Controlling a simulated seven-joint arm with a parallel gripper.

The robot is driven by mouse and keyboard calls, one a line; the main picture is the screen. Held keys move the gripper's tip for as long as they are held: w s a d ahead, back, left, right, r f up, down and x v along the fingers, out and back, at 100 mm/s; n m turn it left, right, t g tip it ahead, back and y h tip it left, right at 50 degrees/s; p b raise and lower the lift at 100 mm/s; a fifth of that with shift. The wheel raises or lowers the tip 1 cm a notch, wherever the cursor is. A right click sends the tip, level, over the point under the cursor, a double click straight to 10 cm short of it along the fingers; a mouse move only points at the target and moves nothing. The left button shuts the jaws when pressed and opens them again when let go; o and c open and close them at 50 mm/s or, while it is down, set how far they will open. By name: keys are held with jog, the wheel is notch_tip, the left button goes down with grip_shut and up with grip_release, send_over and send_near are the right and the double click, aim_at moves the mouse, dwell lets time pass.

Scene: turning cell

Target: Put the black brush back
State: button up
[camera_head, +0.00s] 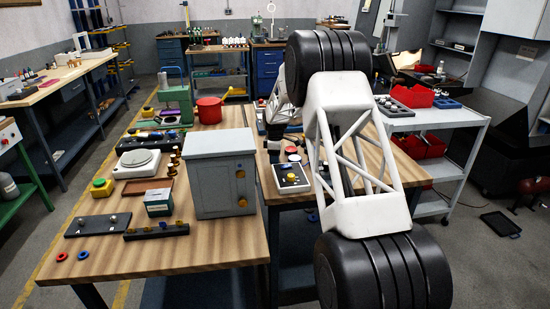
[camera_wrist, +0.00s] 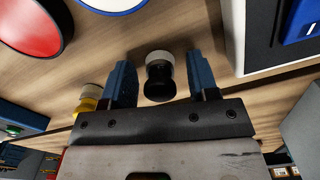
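In the wrist view a short black piece with a cream end, which looks like the black brush (camera_wrist: 160,80), stands over or on the wood-grain tabletop. My gripper (camera_wrist: 162,78) has its two blue fingers on either side of it. A gap shows between the brush and each finger, so the gripper is open around it, not shut on it. A similar yellow piece with a cream end (camera_wrist: 88,98) is just outside the left finger. In the head view my arm covers this area, and I cannot make out the brush or the fingers there.
A white-edged panel with a blue part (camera_wrist: 300,22) is at right.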

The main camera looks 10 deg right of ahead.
notch_tip(320, 180, up, 12)
jog(key=shift+r, duration=0.15)
dwell(0.8)
dwell(0.4)
jog(key=s+r+m, duration=0.3)
jog(key=s+r, duration=0.3)
jog(key=s, duration=0.6)
jog(key=s+r+m+t, duration=0.15)
jog(key=s+r, duration=0.45)
jog(key=s, duration=0.6)
jog(key=s+r+m, duration=0.3)
jog(key=s+r, duration=0.3)
jog(key=s, duration=0.6)
jog(key=s+f+m, duration=0.2)
jog(key=s, duration=0.9)
jog(key=s+f+m, duration=0.2)
jog(key=s+m, duration=0.1)
jog(key=s, duration=0.9)
jog(key=s+f+m+t, duration=0.1)
jog(key=s+f+m, duration=0.1)
jog(key=s, duration=1)
jog(key=shift+a+f, duration=0.35)
jog(key=shift+f, duration=0.25)
